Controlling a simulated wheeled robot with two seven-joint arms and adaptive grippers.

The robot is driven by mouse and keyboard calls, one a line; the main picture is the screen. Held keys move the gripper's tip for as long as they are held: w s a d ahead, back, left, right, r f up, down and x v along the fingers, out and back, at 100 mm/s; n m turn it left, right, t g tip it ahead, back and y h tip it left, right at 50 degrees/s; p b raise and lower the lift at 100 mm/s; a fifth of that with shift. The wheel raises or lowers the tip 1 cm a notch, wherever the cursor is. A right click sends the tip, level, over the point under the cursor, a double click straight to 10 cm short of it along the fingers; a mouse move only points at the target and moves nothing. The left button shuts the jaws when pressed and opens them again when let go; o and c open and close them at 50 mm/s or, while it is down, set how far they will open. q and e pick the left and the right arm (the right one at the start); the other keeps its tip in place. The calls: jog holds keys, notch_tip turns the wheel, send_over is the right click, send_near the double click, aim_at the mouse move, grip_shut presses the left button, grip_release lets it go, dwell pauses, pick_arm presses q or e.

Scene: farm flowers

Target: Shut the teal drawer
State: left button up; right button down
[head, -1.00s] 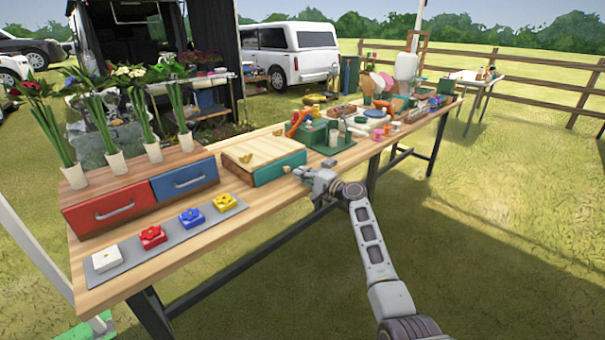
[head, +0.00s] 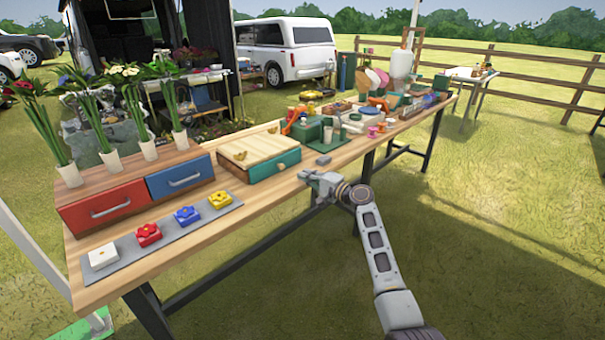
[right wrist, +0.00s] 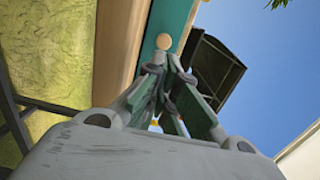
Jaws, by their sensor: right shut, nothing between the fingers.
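The teal drawer (head: 263,174) is in the front of a low wooden box (head: 257,148) on the table. Its teal front looks flush with the box, and I see no gap. A small round pale knob (head: 281,167) is on it. My right gripper (head: 302,175) is shut and empty, at the table's front edge, just right of and apart from the drawer front. In the right wrist view the shut fingers (right wrist: 158,62) point toward the knob (right wrist: 164,41) and the teal front (right wrist: 174,22). My left gripper is not in view.
Left of the box are a red drawer (head: 104,206) and a blue drawer (head: 180,178) under potted flowers.

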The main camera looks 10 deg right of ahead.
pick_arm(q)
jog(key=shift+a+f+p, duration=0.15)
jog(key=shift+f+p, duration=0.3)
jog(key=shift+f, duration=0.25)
pick_arm(e)
jog(key=v, duration=0.6)
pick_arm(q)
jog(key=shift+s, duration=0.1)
pick_arm(e)
jog(key=shift+s+d, duration=0.15)
